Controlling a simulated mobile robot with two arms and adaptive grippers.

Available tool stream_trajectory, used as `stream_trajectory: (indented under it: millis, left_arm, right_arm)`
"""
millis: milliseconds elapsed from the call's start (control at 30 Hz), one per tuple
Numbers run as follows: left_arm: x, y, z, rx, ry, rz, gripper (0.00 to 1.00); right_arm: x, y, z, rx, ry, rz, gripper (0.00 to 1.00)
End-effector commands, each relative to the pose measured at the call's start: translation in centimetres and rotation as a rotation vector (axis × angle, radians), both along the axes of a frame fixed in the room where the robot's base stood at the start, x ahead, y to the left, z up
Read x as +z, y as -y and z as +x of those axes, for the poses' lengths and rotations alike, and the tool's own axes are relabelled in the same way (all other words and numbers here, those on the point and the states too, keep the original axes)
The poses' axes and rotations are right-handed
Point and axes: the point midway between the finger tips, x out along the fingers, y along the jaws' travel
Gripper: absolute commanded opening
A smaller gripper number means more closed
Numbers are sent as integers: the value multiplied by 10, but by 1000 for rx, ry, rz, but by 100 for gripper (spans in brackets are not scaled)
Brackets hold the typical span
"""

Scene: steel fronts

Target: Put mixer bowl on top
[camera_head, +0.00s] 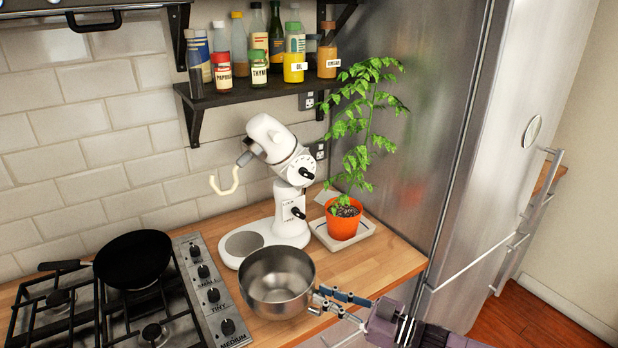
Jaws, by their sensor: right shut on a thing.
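The mixer bowl (277,284), round, steel and empty, is upright at the front of the wooden counter, in front of the mixer. I cannot tell whether its bottom touches the counter. My right gripper (322,301) comes in from the lower right and is shut on the bowl's right side. The white stand mixer (290,200) stands behind the bowl with its head tilted up and a pale hook (225,184) hanging at the left. The round grey spot on the mixer's base (243,243) is bare. My left gripper is not in view.
A gas hob (200,285) with a black pan (133,258) is at the left. A potted plant (343,222) on a tray (363,240) stands right of the mixer. A shelf (225,98) of bottles hangs above. A steel fridge (480,180) bounds the right.

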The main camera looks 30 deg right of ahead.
Motion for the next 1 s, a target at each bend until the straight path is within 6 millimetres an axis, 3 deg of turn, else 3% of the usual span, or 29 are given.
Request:
stream_trajectory:
  millis: [733, 767, 933, 1000]
  left_arm:
    - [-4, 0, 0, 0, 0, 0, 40]
    - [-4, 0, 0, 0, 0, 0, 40]
    - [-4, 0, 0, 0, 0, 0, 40]
    - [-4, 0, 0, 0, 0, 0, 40]
  right_arm:
    - [-4, 0, 0, 1, 3, 2, 0]
    - [-4, 0, 0, 1, 3, 2, 17]
    - [-5, 0, 0, 1, 2, 1, 36]
    - [-5, 0, 0, 0, 1, 1, 37]
